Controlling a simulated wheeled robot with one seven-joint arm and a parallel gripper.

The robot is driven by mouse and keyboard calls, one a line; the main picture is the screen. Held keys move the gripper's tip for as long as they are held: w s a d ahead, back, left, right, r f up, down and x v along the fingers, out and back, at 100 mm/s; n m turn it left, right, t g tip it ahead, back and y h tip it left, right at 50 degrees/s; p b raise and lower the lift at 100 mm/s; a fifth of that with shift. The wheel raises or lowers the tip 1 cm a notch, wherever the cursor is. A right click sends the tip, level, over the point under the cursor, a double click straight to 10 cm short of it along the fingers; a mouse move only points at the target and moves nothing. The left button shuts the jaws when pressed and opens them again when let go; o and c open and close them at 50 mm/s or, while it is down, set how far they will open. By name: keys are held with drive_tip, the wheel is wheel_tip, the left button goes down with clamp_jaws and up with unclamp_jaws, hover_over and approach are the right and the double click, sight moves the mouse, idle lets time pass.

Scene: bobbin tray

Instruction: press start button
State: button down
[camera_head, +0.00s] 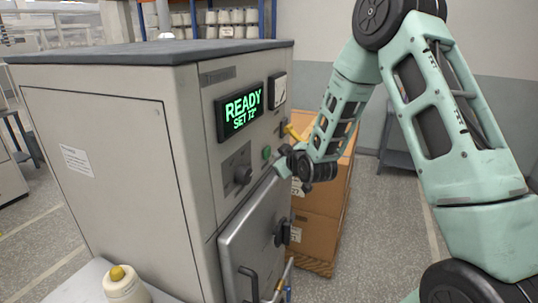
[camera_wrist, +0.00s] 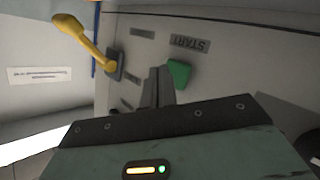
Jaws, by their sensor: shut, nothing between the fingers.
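The start button is a green button (camera_head: 266,152) on the front panel of a grey cabinet machine (camera_head: 110,150). In the wrist view the green button (camera_wrist: 178,74) sits beside a label reading START (camera_wrist: 189,44), seen upside down. My gripper (camera_head: 283,151) is close to the panel, just right of the button in the head view. In the wrist view my gripper's fingertips (camera_wrist: 161,73) are together and empty, immediately left of the button. I cannot tell whether they touch the panel. The display (camera_head: 240,112) reads "READY" in green, with a second line that looks like "SET 12".
A yellow-handled lever (camera_wrist: 85,42) projects from the panel near my gripper; its yellow handle (camera_head: 293,132) also shows in the head view. Cardboard boxes (camera_head: 325,205) stand behind the arm.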

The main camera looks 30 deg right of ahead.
drive_tip(key=shift+w+a, duration=0.2)
drive_tip(key=shift+w, duration=0.05)
drive_tip(key=shift+w+a+b, duration=0.3)
drive_tip(key=shift+w+b, duration=0.1)
idle(1.0)
drive_tip(key=shift+s+d, duration=0.1)
drive_tip(key=shift+s+d+b, duration=0.35)
drive_tip(key=shift+s+d, duration=0.1)
drive_tip(key=shift+s, duration=0.15)
drive_tip(key=shift+s, duration=0.1)
drive_tip(key=s+d, duration=0.1)
drive_tip(key=s, duration=0.1)
drive_tip(key=s+d+b, duration=0.1)
drive_tip(key=d, duration=0.1)
drive_tip(key=shift+s, duration=0.4)
idle(0.7)
